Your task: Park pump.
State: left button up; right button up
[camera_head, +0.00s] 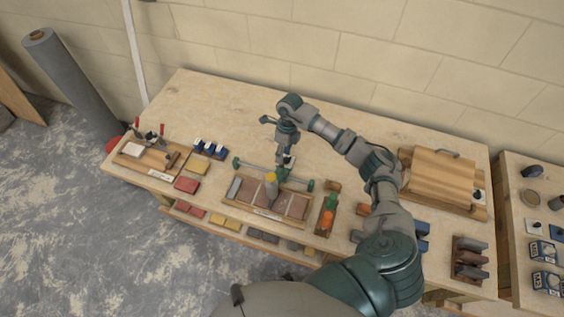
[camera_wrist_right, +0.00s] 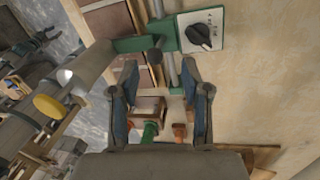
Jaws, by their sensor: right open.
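My right gripper (camera_head: 284,172) is above the middle of the bench, by the back edge of a tray of brown pieces (camera_head: 243,200). In the wrist view its two fingers (camera_wrist_right: 162,100) are spread apart with nothing held between them. A green bar-shaped device (camera_head: 250,168) lies below the gripper; its body with a black dial (camera_wrist_right: 198,36) shows ahead of the fingers. I cannot tell which of these is the pump. My left gripper is not in view.
A wooden holder with green and orange items (camera_head: 327,218) stands right of the tray. A wooden board with a handle (camera_head: 441,178) lies at the back right. A clamped board (camera_head: 140,158) and coloured blocks (camera_head: 187,184) are at left. The bench's back left is clear.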

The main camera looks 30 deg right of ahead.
send_over(279, 174)
jog(key=d, duration=0.1)
jog(key=f, duration=0.4)
jog(key=shift+w+f+p, duration=0.3)
jog(key=shift+f+p, duration=0.05)
jog(key=shift+f, duration=0.35)
jog(key=shift+w+d, duration=0.1)
jog(key=shift+d, duration=0.15)
jog(key=shift+d, duration=0.15)
jog(key=c, duration=0.7)
grip_shut()
jog(key=shift+a, duration=0.2)
